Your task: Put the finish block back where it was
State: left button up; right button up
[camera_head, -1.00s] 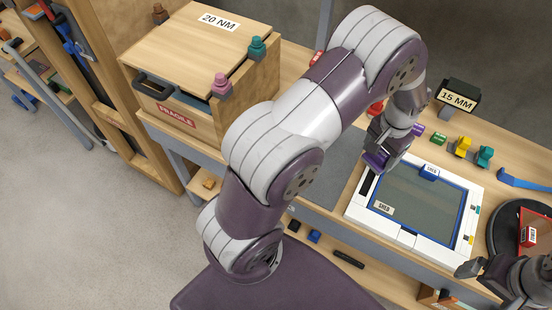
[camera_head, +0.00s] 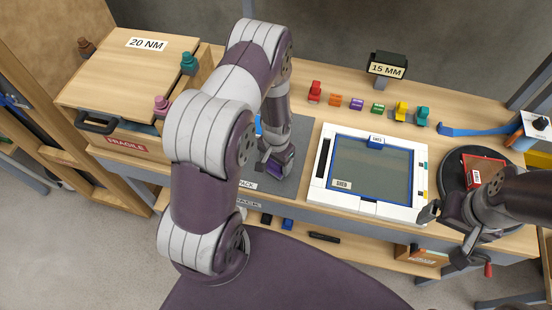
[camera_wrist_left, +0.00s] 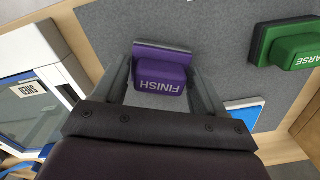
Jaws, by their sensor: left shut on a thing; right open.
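The purple finish block (camera_wrist_left: 160,78) sits between the fingers of my left gripper (camera_wrist_left: 163,85), its FINISH lettering upside down in the left wrist view. In the head view my left gripper (camera_head: 275,165) is over the grey mat (camera_head: 298,150), left of the white-framed tray. Whether the block touches the mat cannot be told. A green block (camera_wrist_left: 292,45) with partly cut-off lettering ending in ARSE lies on the mat. My right gripper (camera_head: 444,238) is open and empty near the bench's front right.
The white-framed tray (camera_head: 317,185) stands mid-bench. Behind it is a row of small coloured blocks, including a red one (camera_head: 314,91) and a purple one (camera_head: 357,103), below the 15 MM sign (camera_head: 387,69). A wooden box (camera_head: 130,65) is at left, a dark turntable (camera_head: 453,178) at right.

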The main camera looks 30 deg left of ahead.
pick_arm(q)
jog(key=shift+a, duration=0.1)
jog(key=shift+f, duration=0.15)
jog(key=o, duration=1)
